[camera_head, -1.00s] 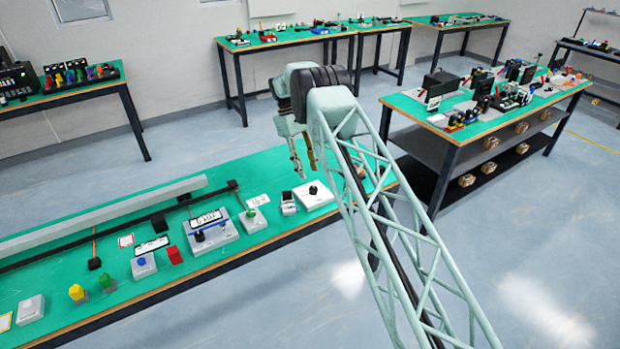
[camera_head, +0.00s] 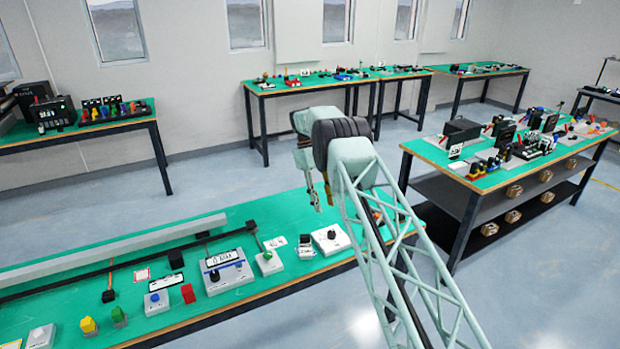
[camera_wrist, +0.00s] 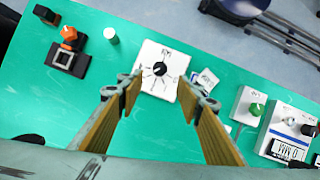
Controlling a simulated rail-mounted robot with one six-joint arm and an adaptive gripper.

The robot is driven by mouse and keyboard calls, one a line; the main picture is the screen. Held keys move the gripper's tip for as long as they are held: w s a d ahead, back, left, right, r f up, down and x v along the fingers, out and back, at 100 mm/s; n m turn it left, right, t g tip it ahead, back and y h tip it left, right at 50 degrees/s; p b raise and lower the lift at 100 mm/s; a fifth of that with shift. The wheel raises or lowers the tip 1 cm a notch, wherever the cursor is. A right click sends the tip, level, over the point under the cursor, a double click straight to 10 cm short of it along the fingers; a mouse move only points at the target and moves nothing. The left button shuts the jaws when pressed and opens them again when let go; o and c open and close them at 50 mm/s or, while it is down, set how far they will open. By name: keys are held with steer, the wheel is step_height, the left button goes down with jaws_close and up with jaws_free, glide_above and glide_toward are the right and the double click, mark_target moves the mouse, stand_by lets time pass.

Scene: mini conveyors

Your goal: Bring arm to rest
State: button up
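My gripper (camera_head: 322,194) hangs above the right end of the green conveyor table (camera_head: 260,308), fingers pointing down. In the wrist view my gripper (camera_wrist: 160,100) has its two fingers well apart, with nothing between them. Beyond the fingertips, a white box with a black knob (camera_wrist: 159,69) sits on the table below. The same white box (camera_head: 332,239) shows in the head view just below and right of my gripper. My arm reaches from the lower right of the head view to above the table.
A control box with a display (camera_head: 227,273) and a green-button box (camera_head: 269,262) stand on the table. An orange-knob switch (camera_wrist: 69,36) and a white cylinder (camera_wrist: 111,36) show in the wrist view. A second bench (camera_head: 440,158) stands at right. Open floor lies between the benches.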

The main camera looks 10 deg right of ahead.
steer(key=s+d+r+m+t, duration=0.1)
steer(key=s+r, duration=0.4)
steer(key=r, duration=0.6)
steer(key=s+r+t+y, duration=0.1)
steer(key=s+r, duration=0.4)
steer(key=r, duration=0.6)
steer(key=s+d+r+m+t, duration=0.1)
steer(key=s+r, duration=0.4)
steer(key=r, duration=0.6)
steer(key=s+r+m+b, duration=0.1)
steer(key=s+r, duration=0.7)
steer(key=s, duration=0.3)
steer(key=s+d+r+m+t+y, duration=0.1)
steer(key=s+r, duration=0.2)
steer(key=s, duration=0.9)
steer(key=s+r+m+t, duration=0.1)
steer(key=s+r+t, duration=0.1)
steer(key=s, duration=1.1)
steer(key=s+f+m+t, duration=0.1)
steer(key=s+f, duration=0.3)
steer(key=s, duration=0.7)
steer(key=s+f+b, duration=0.1)
steer(key=s+f, duration=0.3)
steer(key=s, duration=0.8)
steer(key=shift+s+m+t+y, duration=0.15)
steer(key=shift+m+t+y, duration=0.15)
steer(key=shift+m+t, duration=0.1)
steer(key=shift+r, duration=0.1)
